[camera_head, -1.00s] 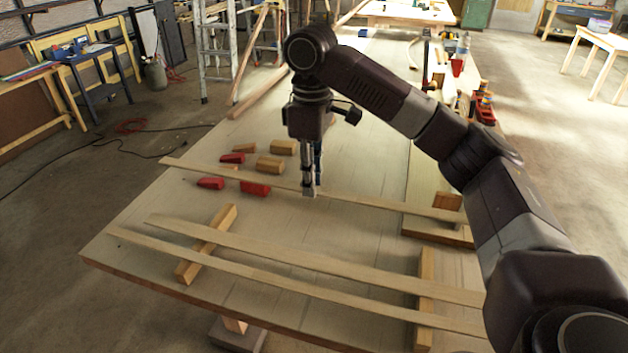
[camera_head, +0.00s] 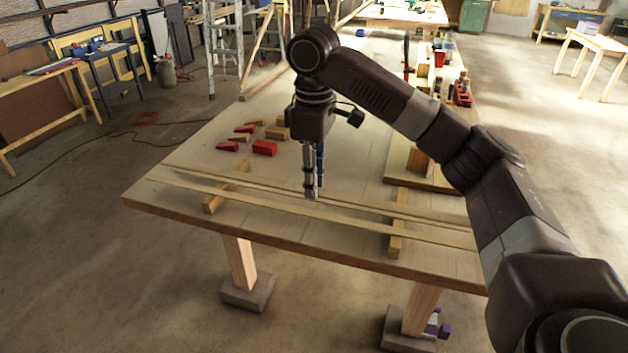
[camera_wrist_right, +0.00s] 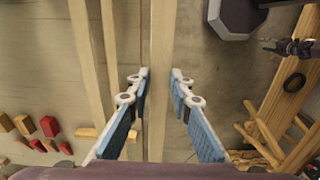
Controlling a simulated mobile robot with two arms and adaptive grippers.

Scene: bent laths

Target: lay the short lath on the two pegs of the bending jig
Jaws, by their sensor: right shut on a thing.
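My right gripper (camera_head: 312,196) points straight down over the front part of the workbench, shut on a long, thin, pale lath. In the right wrist view the fingers (camera_wrist_right: 160,82) stand on either side of this lath (camera_wrist_right: 162,40), which runs straight up the picture. Two other laths, a nearer one (camera_wrist_right: 112,50) and a wider one (camera_wrist_right: 88,50), lie beside it on the left, roughly parallel. In the head view the laths run close together across two wooden bearers, and I cannot tell whether the held one touches them. I cannot make out the jig's pegs. My left gripper is not in view.
The left bearer (camera_head: 214,203) and right bearer (camera_head: 396,245) lie on the workbench (camera_head: 160,203). Red wedges (camera_head: 264,148) and wood blocks lie behind the laths. A board with an upright block (camera_head: 418,160) is at the right. Open floor lies in front.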

